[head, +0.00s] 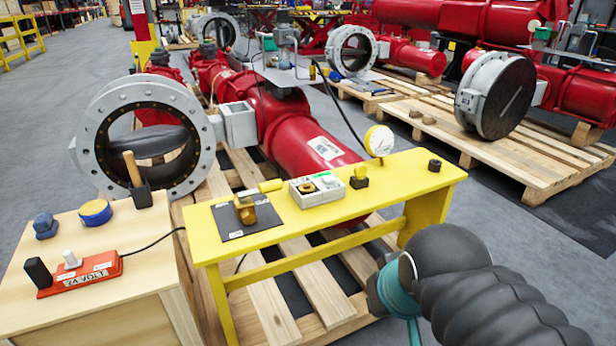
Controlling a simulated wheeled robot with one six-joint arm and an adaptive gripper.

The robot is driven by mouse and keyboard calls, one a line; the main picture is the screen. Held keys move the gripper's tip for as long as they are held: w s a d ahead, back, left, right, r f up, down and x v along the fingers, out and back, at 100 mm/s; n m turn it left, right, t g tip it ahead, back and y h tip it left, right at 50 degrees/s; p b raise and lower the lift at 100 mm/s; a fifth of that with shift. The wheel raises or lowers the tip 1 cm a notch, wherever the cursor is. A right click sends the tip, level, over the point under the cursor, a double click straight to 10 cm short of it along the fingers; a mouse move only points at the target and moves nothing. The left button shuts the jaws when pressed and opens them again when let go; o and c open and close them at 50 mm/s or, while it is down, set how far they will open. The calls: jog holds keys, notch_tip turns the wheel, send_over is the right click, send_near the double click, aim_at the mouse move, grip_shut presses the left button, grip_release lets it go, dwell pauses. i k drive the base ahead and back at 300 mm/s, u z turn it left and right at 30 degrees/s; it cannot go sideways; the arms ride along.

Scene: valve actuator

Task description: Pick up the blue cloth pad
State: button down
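A small dark blue, lumpy item (46,226), which looks like the blue cloth pad, sits on the left part of the pale wooden cabinet top (135,240). It stands apart from the round blue-and-yellow tin on its right and behind the orange box. My arm, in a black ribbed sleeve with a teal joint, shows at the lower right, in front of the yellow bench and far from the pad. My gripper's fingers are not visible; the arm runs out of the picture at the bottom.
An orange "24 VOLT" box (80,274) with upright knobs, the tin (95,212) and a wooden-handled tool (136,180) share the cabinet top. The yellow bench (330,212) holds a gauge (379,140), a switch box (316,189) and a brass fitting. Red valve actuators on pallets stand behind.

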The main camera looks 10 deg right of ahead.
aim_at(45, 226)
jog(key=u, duration=1.4)
jog(key=k, duration=0.2)
jog(key=u, duration=0.3)
jog(key=i, duration=0.3)
jog(key=z, duration=0.25)
jog(key=k, duration=0.45)
jog(key=u, duration=0.8)
jog(key=i, duration=1.4)
jog(key=z, duration=0.7)
